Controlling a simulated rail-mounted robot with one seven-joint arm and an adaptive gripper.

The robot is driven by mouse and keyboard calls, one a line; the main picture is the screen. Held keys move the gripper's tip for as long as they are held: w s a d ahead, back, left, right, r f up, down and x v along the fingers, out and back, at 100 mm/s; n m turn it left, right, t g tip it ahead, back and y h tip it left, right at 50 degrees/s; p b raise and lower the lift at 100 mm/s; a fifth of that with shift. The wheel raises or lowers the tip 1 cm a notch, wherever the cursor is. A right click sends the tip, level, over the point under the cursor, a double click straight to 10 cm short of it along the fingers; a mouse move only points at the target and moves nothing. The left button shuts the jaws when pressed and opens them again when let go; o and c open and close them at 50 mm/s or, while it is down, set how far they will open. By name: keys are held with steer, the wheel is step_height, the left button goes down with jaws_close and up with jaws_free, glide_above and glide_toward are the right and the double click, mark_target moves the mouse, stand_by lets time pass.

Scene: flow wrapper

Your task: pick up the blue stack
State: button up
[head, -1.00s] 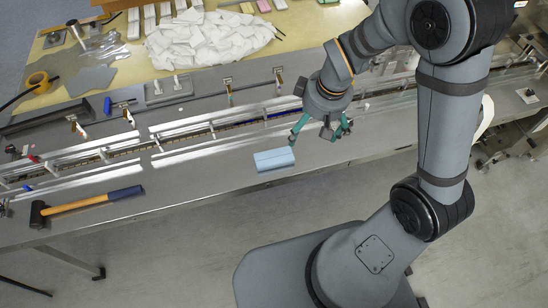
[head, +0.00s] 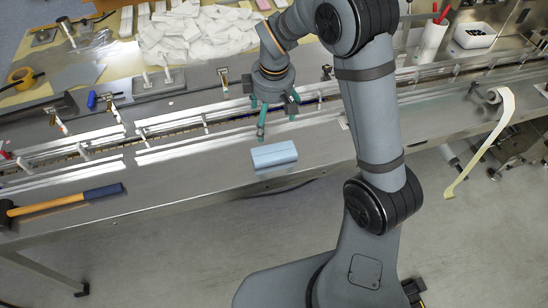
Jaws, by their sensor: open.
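The blue stack (head: 274,155) is a light blue block lying on the front strip of the metal bench, near its front edge. My gripper (head: 263,135) points down with green fingers just behind the stack, on its far side in the picture. One finger shows clearly near the stack's upper edge; the other is partly hidden. The gripper is open and holds nothing. I cannot tell how high its tips are above the bench.
A hammer (head: 62,201) lies on the bench at the left. The conveyor channel with metal rails (head: 185,146) runs behind the stack. White wrappers (head: 195,35) are heaped on the back table. A paper strip (head: 485,150) hangs at the right.

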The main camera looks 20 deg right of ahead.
steer(key=s+n+g, duration=0.1)
steer(key=s+n, duration=0.2)
steer(key=n, duration=0.4)
glide_above(273, 148)
steer(key=shift+g, duration=0.3)
steer(key=f, duration=0.4)
steer(key=shift+s+d+f, duration=0.15)
steer(key=shift+s+f, duration=0.2)
steer(key=shift+s, duration=0.05)
steer(key=shift+w+f+p, duration=0.2)
steer(key=shift+f+p, duration=0.2)
steer(key=shift+f, duration=0.9)
steer(key=shift+w+f+p, duration=0.2)
steer(key=shift+f+p, duration=0.2)
steer(key=shift+f, duration=0.9)
steer(key=shift+c, duration=0.8)
steer(key=c, duration=0.8)
steer(key=shift+c, duration=0.2)
